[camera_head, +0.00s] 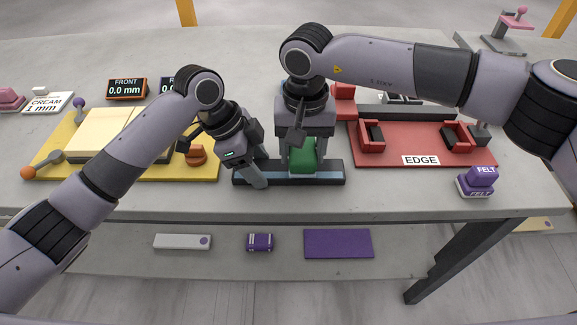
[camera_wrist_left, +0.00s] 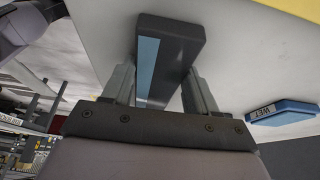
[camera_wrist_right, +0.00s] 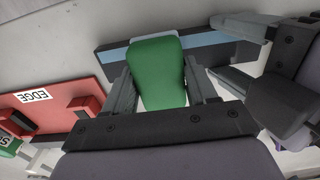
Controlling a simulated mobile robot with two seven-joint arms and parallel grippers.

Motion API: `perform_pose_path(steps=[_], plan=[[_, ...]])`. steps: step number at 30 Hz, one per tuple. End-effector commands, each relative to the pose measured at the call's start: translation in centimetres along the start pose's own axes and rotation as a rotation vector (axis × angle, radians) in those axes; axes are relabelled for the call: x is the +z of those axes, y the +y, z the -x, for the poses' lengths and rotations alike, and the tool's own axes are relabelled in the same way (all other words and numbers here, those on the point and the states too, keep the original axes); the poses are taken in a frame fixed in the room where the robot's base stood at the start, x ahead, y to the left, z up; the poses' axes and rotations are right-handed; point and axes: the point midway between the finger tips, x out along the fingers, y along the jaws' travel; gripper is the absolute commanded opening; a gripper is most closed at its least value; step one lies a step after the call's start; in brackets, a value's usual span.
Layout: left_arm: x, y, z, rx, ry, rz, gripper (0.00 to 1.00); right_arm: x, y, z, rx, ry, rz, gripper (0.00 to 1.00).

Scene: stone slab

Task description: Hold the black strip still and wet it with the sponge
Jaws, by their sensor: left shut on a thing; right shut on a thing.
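The black strip (camera_head: 333,180) lies on the stone slab near its front edge, with a blue-grey band along its length. It also shows in the left wrist view (camera_wrist_left: 186,35). My left gripper (camera_head: 256,176) is shut across the strip near its left end. My right gripper (camera_head: 302,172) is shut on the green sponge (camera_wrist_right: 160,72) and points down over the middle of the strip. The sponge (camera_head: 302,157) appears to rest on the strip; its exact contact is hidden. Its underside is out of sight.
A blue block marked WET (camera_wrist_left: 285,113) shows in the left wrist view. A red EDGE fixture (camera_head: 395,155) stands to the right, with a purple FELT block (camera_head: 478,181) at its front. A yellow board (camera_head: 207,170) is on the left. A shelf (camera_head: 210,265) lies below.

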Motion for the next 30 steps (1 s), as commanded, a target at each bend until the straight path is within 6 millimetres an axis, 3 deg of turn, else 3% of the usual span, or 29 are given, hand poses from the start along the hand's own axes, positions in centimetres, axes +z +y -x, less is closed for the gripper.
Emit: perform_pose_path(steps=[30], plan=[[0.1,0.0,-0.1,0.001,-0.002,0.000,0.03,0.0,0.0,-2.1,0.001,-0.001,0.000,0.20]])
